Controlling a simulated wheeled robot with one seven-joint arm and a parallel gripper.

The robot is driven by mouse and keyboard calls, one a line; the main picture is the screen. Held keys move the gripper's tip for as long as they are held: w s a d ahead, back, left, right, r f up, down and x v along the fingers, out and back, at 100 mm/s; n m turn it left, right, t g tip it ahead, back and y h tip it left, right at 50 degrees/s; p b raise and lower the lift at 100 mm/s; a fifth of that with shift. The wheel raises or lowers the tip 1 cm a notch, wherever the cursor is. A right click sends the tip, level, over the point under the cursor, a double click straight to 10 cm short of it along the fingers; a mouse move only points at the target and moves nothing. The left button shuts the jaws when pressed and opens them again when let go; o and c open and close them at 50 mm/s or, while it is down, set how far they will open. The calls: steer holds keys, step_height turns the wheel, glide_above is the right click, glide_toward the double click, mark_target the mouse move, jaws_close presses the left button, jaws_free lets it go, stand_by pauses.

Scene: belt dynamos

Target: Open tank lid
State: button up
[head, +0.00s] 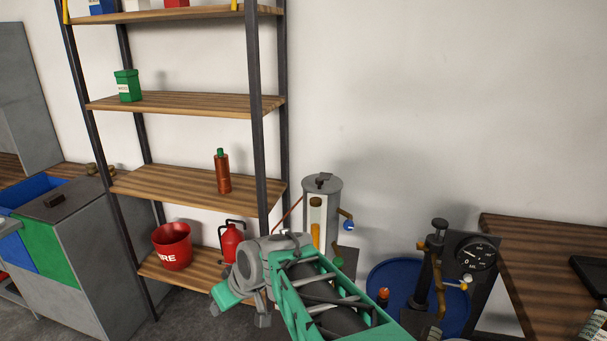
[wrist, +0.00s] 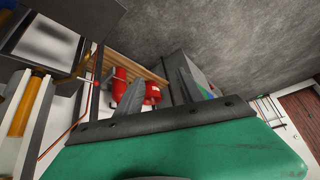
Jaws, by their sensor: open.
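The tank (head: 313,215) is an upright grey cylinder with a pale front, standing against the wall right of the shelf in the head view. Its round grey lid (head: 322,184) lies flat on top and has a small dark knob. An orange-yellow tube runs up the tank's front, and this tube (wrist: 24,105) also shows at the left edge of the wrist view.
A tall shelf (head: 185,185) stands left of the tank, with a red fire bucket (head: 172,246) and a red extinguisher (head: 231,240) on its lowest board. A blue drum (head: 391,277) with a gauge (head: 474,253) beside it stands at right. A wooden table (head: 548,247) is farther right.

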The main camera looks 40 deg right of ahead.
steer(key=w+d+r+t+p, duration=0.1)
steer(key=w+d+r+t, duration=0.2)
steer(key=w+d, duration=0.35)
steer(key=w+d+r+t+p, duration=0.1)
steer(key=w+d+r+t, duration=0.15)
steer(key=d, duration=0.65)
steer(key=m+t+h+p, duration=0.3)
steer(key=t+h, duration=0.1)
steer(key=t, duration=0.2)
glide_toward(322, 182)
steer(key=w, duration=0.4)
steer(key=shift+w+d+r, duration=0.15)
steer(key=shift+d+r, duration=0.05)
steer(key=shift+d, duration=0.15)
steer(key=w, duration=0.2)
steer(key=w+p, duration=0.1)
steer(key=w, duration=0.1)
steer(key=w+p, duration=0.1)
steer(key=w, duration=0.2)
steer(key=shift+d+f, duration=0.15)
steer(key=shift+d, duration=0.25)
steer(key=shift+s, duration=0.1)
jaws_close()
